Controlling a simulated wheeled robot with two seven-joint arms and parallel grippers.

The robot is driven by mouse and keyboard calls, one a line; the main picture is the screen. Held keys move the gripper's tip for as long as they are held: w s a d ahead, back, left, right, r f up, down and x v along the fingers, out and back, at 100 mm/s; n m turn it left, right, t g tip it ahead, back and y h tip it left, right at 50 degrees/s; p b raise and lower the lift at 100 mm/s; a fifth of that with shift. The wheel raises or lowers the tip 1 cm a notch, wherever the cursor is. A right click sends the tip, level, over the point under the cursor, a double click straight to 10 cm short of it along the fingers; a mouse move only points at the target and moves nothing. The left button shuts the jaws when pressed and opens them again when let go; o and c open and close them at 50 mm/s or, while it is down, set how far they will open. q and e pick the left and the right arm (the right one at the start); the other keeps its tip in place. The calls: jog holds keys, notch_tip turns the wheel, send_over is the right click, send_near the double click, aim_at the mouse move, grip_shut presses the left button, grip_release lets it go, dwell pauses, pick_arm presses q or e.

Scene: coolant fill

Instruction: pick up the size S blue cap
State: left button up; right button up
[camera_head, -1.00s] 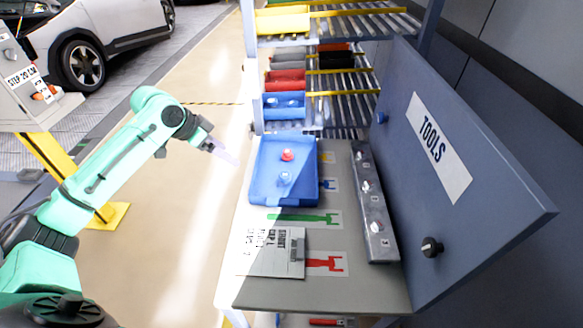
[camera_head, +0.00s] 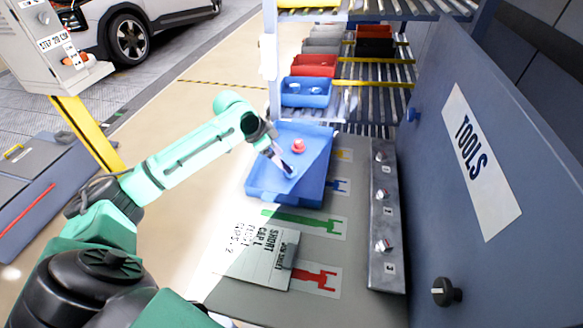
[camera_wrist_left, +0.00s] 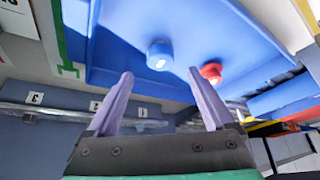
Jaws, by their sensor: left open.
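A blue cap (camera_wrist_left: 160,55) sits in the blue tray (camera_wrist_left: 120,25), beside a red cap (camera_wrist_left: 211,72); its size marking cannot be read. In the head view the tray (camera_head: 262,185) is on the bench and the red cap (camera_head: 298,146) shows clearly. My left gripper (camera_head: 287,170) is over the tray and mostly covers the blue cap there. In the left wrist view my left gripper (camera_wrist_left: 160,75) is open and empty, its two fingers apart with the blue cap ahead between their tips. My right gripper is not in view.
A job sheet (camera_head: 262,258) lies on the bench in front of the tray, beside coloured tool outlines. A metal strip with several knobs (camera_head: 383,215) runs to the right, by the TOOLS panel (camera_head: 470,145). A rack with small bins (camera_head: 305,92) stands behind.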

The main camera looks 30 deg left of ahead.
pick_arm(q)
jog(key=p+x, duration=0.2)
jog(key=x, duration=0.4)
jog(key=shift+a, duration=0.1)
jog(key=shift+f, duration=0.15)
grip_shut()
